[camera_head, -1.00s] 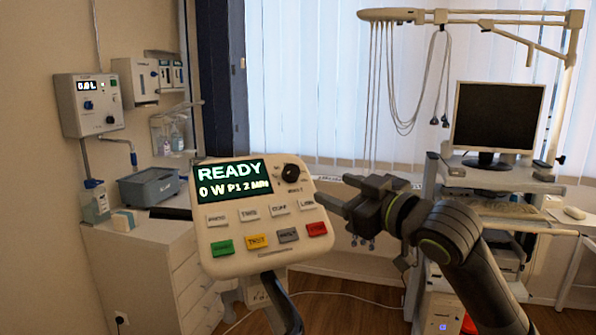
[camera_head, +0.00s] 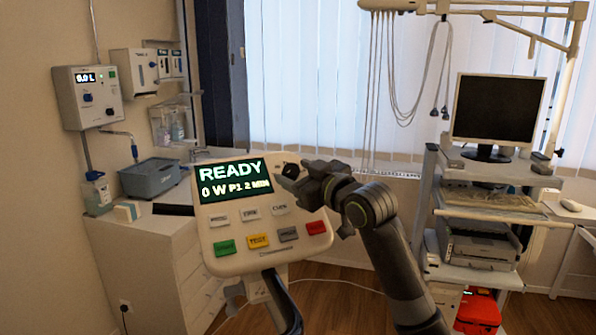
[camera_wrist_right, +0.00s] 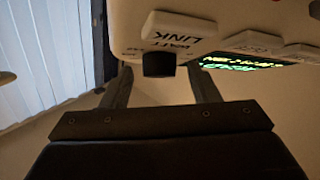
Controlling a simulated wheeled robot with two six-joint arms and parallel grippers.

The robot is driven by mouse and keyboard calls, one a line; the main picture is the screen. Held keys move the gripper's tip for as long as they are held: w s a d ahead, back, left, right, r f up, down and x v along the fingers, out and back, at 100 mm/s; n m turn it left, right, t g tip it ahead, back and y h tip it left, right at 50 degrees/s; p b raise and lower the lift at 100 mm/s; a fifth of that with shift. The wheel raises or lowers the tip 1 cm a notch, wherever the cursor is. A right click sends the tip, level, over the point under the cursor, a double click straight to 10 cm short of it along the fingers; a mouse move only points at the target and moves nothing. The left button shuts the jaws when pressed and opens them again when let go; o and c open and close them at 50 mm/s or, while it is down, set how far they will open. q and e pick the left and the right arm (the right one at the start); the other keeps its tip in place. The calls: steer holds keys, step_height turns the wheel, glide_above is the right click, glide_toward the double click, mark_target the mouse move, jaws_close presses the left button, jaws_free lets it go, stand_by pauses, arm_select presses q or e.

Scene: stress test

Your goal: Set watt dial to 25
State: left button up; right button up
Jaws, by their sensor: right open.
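The white control panel (camera_head: 210,240) stands upright on a post in the head view. Its dark green screen (camera_head: 235,180) reads READY and 0 W P1 2, with the last word unclear. The black watt dial (camera_head: 291,170) is at the panel's upper right, partly covered by my right gripper (camera_head: 285,182). In the right wrist view the dial (camera_wrist_right: 158,65) shows beside an upside-down WATT label, between the two spread fingers of my right gripper (camera_wrist_right: 164,80). The jaws are open, and I cannot tell whether a finger touches the dial. My left gripper is not in view.
Several grey keys and green, yellow and red buttons (camera_head: 317,227) sit below the dial; a LINK key (camera_wrist_right: 178,28) is close to the fingers. A cart with a monitor (camera_head: 498,110) stands at right. A counter with a grey basin (camera_head: 150,180) is at left.

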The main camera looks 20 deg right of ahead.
steer(key=shift+c, duration=0.4)
steer(key=c, duration=0.9)
steer(key=shift+m+h, duration=0.3)
steer(key=m+h+p, duration=0.1)
steer(key=m, duration=0.1)
steer(key=m+t+h+p, duration=0.1)
steer(key=m+h, duration=0.1)
steer(key=shift+a+r+h, duration=0.1)
steer(key=shift+a+h, duration=0.2)
steer(key=shift+a, duration=0.1)
steer(key=shift+a+m+g+h+p, duration=0.15)
steer(key=shift+m+h+p, duration=0.45)
steer(key=shift+m+h, duration=0.9)
steer(key=shift+a+m+g+h+p, duration=0.15)
steer(key=shift+m+h+p, duration=0.4)
steer(key=shift+m+h, duration=0.9)
steer(key=shift+m, duration=0.35)
steer(key=o, duration=1)
